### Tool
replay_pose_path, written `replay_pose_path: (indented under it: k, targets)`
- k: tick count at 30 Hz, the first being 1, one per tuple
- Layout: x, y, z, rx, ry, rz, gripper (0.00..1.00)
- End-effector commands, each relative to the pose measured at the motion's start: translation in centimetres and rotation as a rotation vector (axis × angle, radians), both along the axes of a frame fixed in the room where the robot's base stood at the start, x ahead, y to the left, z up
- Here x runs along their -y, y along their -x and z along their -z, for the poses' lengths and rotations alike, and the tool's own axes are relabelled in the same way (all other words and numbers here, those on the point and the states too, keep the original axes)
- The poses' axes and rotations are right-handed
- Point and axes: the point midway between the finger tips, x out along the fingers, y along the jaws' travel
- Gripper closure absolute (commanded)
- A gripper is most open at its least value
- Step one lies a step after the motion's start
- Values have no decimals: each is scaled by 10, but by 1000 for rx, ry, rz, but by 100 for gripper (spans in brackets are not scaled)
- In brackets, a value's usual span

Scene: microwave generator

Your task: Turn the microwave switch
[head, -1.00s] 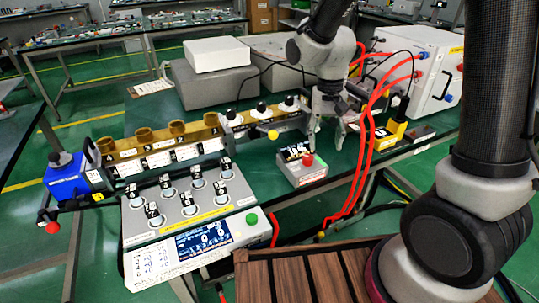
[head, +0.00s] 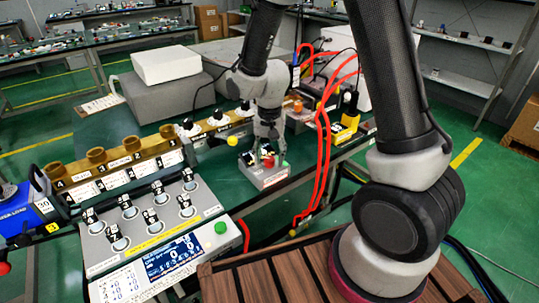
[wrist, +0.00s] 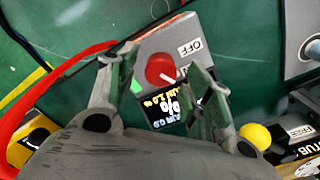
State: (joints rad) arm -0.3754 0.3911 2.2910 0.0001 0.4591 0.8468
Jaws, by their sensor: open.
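The microwave generator's switch is a round red knob (wrist: 160,68) with a white pointer mark, on top of a small grey control box (head: 264,178). In the wrist view an OFF label (wrist: 190,47) lies at its upper right and a lit display (wrist: 165,106) below it. The pointer is turned toward the lower right, away from the label. My gripper (head: 267,157) is low over the box in the head view. In the wrist view its open fingers stand on either side of the knob, with visible gaps. In the head view the fingers partly hide the knob.
Red cables (head: 325,130) run close to the right of the box. A brass waveguide (head: 120,154) with several stubs, with a yellow ball (head: 232,141) near its end, lies to the left. A grey meter panel (head: 150,225) with a screen stands in front at left.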

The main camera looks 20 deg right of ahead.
Motion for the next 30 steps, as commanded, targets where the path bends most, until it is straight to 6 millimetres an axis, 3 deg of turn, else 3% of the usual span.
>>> replay_pose_path:
  k: [5, 13, 23, 30]
  targets:
    - [0, 0, 0, 0, 0, 0, 49]
    - [0, 0, 0, 0, 0, 0, 95]
    - [0, 0, 0, 0, 0, -32, 95]
    - [-1, 0, 0, 0, 0, -160, 95]
